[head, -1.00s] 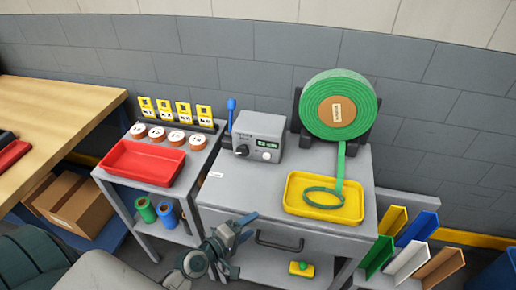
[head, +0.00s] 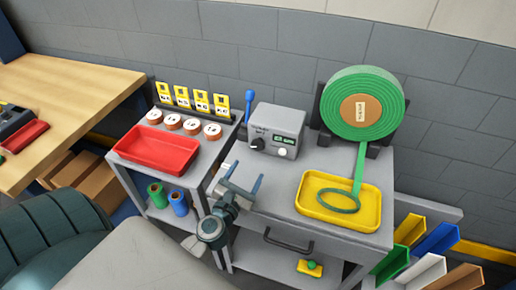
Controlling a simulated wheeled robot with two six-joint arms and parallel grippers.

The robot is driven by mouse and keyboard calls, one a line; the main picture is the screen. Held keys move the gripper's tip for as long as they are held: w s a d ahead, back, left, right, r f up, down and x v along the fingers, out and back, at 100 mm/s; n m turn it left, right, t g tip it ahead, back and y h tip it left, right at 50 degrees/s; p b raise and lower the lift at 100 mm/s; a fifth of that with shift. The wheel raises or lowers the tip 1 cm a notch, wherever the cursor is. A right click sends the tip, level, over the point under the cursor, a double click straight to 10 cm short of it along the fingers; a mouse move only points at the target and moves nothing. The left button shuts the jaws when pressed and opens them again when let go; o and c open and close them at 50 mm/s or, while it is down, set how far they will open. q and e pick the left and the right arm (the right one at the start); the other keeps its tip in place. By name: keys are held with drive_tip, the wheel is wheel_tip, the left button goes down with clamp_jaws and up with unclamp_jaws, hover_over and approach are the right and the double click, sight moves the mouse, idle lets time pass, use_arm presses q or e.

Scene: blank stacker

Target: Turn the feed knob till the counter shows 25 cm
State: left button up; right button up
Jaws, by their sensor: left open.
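The grey feed unit (head: 275,130) stands at the back left of the grey cart. Its black feed knob (head: 257,144) is on the left of the front face, with a light pointer mark. The green-lit counter (head: 284,138) is right of the knob; its digits are too small to read surely. A white round button (head: 282,153) sits below the counter. My left gripper (head: 246,172) is open and empty, its fingers pointing up toward the unit from in front and below the knob, apart from it. My right gripper is not in view.
A green roll (head: 397,105) feeds a strip into a yellow tray (head: 376,218) on the cart. Left are a red tray (head: 130,147), several numbered discs and yellow cards. A blue-handled lever (head: 249,97) stands beside the unit. Coloured bins (head: 437,240) are at lower right.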

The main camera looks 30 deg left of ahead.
sight(257, 146)
use_arm(q)
drive_tip(key=shift+a+f+n+g+y, duration=0.3)
drive_tip(key=shift+a+n+y, duration=0.15)
drive_tip(key=shift+n, duration=0.25)
drive_tip(key=shift+w+a, duration=0.15)
drive_tip(key=shift+w, duration=0.05)
drive_tip(key=p+x, duration=0.2)
drive_tip(key=x, duration=0.7)
drive_tip(key=shift+w, duration=0.1)
drive_tip(key=shift+w+a+f, duration=0.1)
drive_tip(key=shift+w+a, duration=0.1)
drive_tip(key=shift+w, duration=0.4)
